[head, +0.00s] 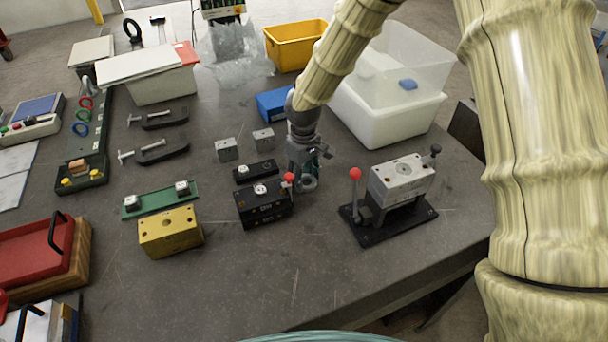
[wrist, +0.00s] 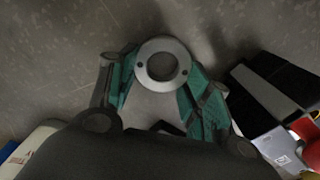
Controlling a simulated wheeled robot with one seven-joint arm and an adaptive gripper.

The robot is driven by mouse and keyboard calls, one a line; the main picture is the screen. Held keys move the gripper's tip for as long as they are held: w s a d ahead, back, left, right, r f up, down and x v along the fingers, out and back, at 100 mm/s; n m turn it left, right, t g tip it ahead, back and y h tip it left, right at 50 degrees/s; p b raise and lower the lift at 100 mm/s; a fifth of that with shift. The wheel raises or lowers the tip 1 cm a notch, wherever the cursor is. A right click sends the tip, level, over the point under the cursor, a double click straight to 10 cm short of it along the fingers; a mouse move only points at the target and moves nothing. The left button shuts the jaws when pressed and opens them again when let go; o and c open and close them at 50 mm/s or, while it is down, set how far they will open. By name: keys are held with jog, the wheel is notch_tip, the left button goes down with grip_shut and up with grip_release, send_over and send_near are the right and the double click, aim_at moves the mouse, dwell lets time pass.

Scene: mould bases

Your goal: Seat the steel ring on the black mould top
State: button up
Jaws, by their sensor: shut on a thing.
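The black mould (head: 264,216) stands upright near the middle of the table, with a small pale fitting on its top and a red ball knob at its right end. My gripper (head: 308,180) is just right of this mould and points down. It is shut on the steel ring (head: 310,184). In the wrist view the steel ring (wrist: 163,44) lies flat between the green fingertips, its centre hole open and two small holes in its face. The ring is apart from the mould. Black blocks (wrist: 270,85) show right of the ring in the wrist view.
A grey mould on a black stand (head: 400,185) is to the right, with a red ball lever. A yellow block (head: 171,232) and a green plate (head: 155,201) are to the left. A low black bar (head: 255,172) lies behind the black mould. The front table strip is clear.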

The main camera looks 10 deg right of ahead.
jog(key=shift+r, duration=0.2)
jog(key=shift+r+p, duration=0.8)
jog(key=shift+r, duration=0.05)
